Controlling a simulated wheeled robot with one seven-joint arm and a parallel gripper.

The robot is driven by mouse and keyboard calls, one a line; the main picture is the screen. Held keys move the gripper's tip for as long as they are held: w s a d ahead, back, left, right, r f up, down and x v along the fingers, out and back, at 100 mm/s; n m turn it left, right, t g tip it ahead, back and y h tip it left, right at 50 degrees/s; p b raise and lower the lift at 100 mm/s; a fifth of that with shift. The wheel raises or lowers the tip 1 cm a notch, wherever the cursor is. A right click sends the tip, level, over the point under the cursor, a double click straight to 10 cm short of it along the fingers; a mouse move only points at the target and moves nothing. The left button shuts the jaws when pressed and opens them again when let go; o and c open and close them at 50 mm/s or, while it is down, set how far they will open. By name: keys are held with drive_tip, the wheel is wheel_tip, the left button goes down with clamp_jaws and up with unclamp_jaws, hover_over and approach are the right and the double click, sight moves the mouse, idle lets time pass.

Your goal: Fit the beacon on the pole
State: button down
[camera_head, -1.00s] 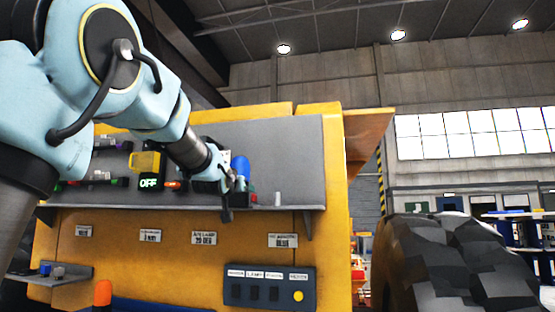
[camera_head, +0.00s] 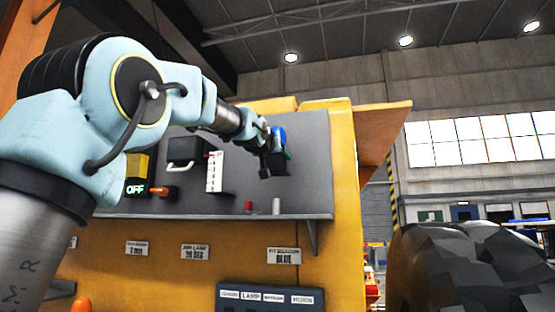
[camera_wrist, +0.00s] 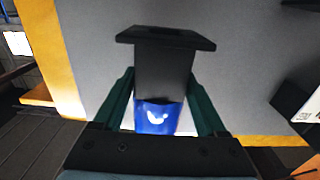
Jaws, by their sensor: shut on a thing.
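The beacon, a blue dome (camera_head: 280,134) with a black base, is in my gripper (camera_head: 272,158), above the right part of the grey shelf. In the wrist view its black body and wide flange (camera_wrist: 165,38) point away from me, and its blue dome (camera_wrist: 157,117) is near the palm. The green fingers of my gripper (camera_wrist: 160,78) are closed on its two sides. A short pale grey post (camera_head: 276,206) stands on the shelf below the beacon, clear of it. I cannot tell whether this post is the pole.
A small red peg (camera_head: 249,207) stands left of the post. A white-marked gauge (camera_head: 214,172), a black box with a handle (camera_head: 184,150) and a yellow unit reading OFF (camera_head: 137,178) are further left. The grey back panel (camera_head: 310,170) is close behind the beacon.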

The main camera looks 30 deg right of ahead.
sight(276, 175)
drive_tip(key=shift+s+a+b, duration=0.1)
drive_tip(key=shift+b, duration=0.2)
wheel_tip(276, 175, down, 6)
drive_tip(key=b, duration=0.5)
drive_tip(key=shift+r, duration=0.15)
drive_tip(key=shift+f+b, duration=3.15)
drive_tip(key=shift+b, duration=0.3)
idle(1.2)
unclamp_jaws()
drive_tip(key=b+v, duration=0.5)
drive_tip(key=v, duration=0.6)
idle(0.5)
